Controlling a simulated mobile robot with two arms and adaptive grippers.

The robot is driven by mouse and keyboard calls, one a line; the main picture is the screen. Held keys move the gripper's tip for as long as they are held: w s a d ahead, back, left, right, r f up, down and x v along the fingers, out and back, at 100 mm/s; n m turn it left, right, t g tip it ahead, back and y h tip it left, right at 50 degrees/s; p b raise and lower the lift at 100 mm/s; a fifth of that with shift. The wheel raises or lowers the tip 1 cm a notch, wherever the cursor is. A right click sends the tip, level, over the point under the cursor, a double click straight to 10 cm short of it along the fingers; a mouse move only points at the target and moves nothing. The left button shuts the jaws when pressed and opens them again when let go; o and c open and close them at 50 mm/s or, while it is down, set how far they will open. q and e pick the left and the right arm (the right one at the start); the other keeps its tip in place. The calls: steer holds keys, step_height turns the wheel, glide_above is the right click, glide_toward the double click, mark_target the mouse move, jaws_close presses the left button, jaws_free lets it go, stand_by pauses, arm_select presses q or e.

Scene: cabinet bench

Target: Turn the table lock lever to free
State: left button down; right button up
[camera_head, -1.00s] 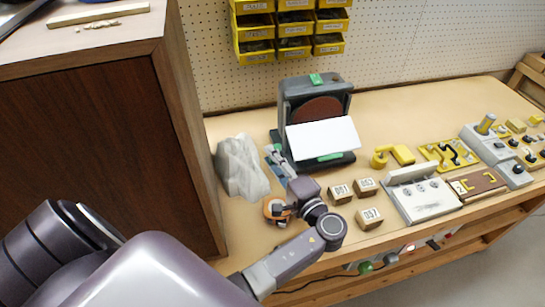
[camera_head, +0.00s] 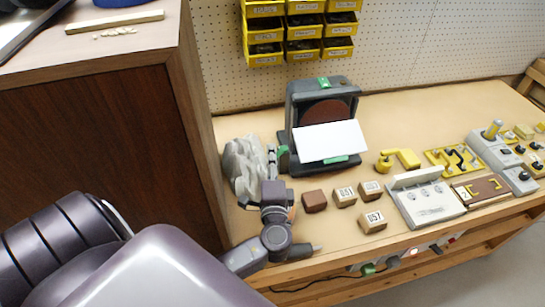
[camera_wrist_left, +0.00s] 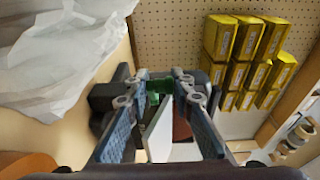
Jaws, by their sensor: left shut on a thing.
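The disc sander (camera_head: 297,110) stands at the back of the bench, with a brown disc (camera_head: 325,111) and a white tilted table (camera_head: 330,141) in front of it. My left gripper (camera_head: 273,154) is at the sander's left side. It is shut on a green lever (camera_head: 283,151), which also shows between the fingertips in the left wrist view (camera_wrist_left: 158,87). The fingers hide part of the lever, so its exact angle is hard to tell. My right gripper is in neither view.
A crumpled pale bag (camera_head: 243,165) lies close to the left of my gripper. A brown block (camera_head: 314,201) and several numbered blocks (camera_head: 372,222) sit to the right. A tall wooden cabinet (camera_head: 110,150) bounds the left. Yellow bins (camera_head: 303,27) hang behind.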

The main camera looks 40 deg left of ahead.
arm_select(q)
steer(key=shift+w+a+r, duration=0.1)
steer(key=shift+w+r, duration=0.05)
steer(key=shift+r, duration=0.45)
steer(key=c, duration=1.8)
jaws_free()
steer(key=shift+c, duration=0.2)
steer(key=shift+f, duration=0.1)
steer(key=shift+f, duration=0.2)
steer(key=v, duration=1.2)
steer(key=shift+r, duration=0.1)
